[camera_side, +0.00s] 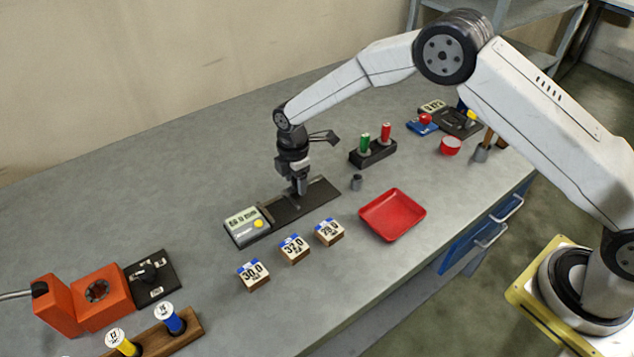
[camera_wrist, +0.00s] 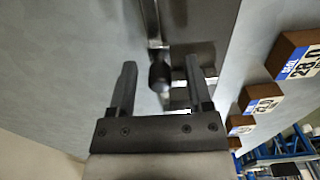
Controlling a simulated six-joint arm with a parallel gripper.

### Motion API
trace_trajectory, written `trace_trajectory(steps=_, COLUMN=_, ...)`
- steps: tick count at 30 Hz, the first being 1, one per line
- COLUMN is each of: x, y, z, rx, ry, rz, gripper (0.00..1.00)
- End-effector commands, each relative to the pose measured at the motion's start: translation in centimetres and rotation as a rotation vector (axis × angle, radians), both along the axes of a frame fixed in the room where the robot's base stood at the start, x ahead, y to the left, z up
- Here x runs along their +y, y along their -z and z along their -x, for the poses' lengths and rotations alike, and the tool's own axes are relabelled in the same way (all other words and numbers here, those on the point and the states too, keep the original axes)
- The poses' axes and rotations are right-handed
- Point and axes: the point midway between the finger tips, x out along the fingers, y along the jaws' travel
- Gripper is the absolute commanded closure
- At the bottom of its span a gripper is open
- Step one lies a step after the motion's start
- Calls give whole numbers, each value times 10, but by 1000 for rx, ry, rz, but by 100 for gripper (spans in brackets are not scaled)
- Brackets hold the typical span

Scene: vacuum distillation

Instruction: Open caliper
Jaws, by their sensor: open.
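My gripper (camera_side: 299,188) points down over the middle of the bar. In the wrist view my gripper (camera_wrist: 158,72) is open, one finger on each side of a dark rounded knob (camera_wrist: 160,76) on the caliper. The knob sits between the fingers with gaps visible on both sides. The caliper's dark bar (camera_wrist: 205,30) runs beside it. The fingers hide part of the caliper in the side view.
Three labelled blocks (camera_side: 294,249) stand in front of the caliper. A black holder (camera_side: 373,153) with green and red items stands behind.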

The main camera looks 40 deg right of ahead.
Motion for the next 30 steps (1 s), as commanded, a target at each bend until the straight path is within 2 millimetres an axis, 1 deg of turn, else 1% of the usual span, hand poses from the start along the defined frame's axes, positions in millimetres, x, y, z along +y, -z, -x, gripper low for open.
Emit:
trace_trajectory(steps=8, x=0, y=-8, z=0, rx=0, ry=0, rz=0, gripper=35)
trace_trajectory(steps=30, x=0, y=-50, z=0, rx=-1, ry=0, rz=0, gripper=35)
